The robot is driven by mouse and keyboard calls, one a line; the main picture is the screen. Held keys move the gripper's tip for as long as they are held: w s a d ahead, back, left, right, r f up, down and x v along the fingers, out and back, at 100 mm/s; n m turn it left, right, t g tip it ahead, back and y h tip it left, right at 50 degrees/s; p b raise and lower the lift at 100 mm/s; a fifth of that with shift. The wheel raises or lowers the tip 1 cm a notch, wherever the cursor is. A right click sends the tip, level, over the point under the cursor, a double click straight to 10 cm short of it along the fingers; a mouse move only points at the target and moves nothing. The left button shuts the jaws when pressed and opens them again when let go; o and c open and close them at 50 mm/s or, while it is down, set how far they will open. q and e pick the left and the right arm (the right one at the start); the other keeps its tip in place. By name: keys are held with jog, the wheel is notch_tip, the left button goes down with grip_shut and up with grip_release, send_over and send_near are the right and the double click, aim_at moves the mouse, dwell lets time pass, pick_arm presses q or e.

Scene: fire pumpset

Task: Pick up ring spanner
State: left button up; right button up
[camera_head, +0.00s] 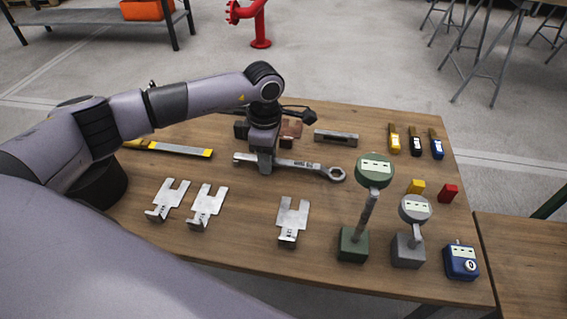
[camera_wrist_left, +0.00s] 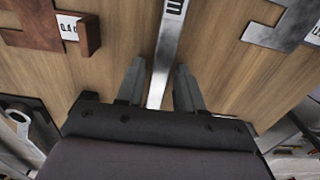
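The ring spanner (camera_head: 303,166) is a long grey metal tool lying on the wooden table, its ring end to the right. My left gripper (camera_head: 265,168) points down at the spanner's shank, left of its middle, and hides part of it. In the left wrist view, the shank (camera_wrist_left: 168,45) runs between the two fingers of my left gripper (camera_wrist_left: 160,88). The fingers are apart, one on each side of the shank, with narrow gaps visible. Whether the fingertips reach down to table level is hard to tell. My right gripper is not in view.
A spirit level (camera_head: 336,138) and a brown block (camera_head: 291,130) lie behind the spanner. Metal brackets (camera_head: 292,219) lie in front. A green dial gauge (camera_head: 374,171) stands close to the ring end, with a grey gauge (camera_head: 414,210) beside it. Bare wood surrounds the spanner.

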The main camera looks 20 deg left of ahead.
pick_arm(q)
grip_shut()
jog(key=shift+r, duration=0.2)
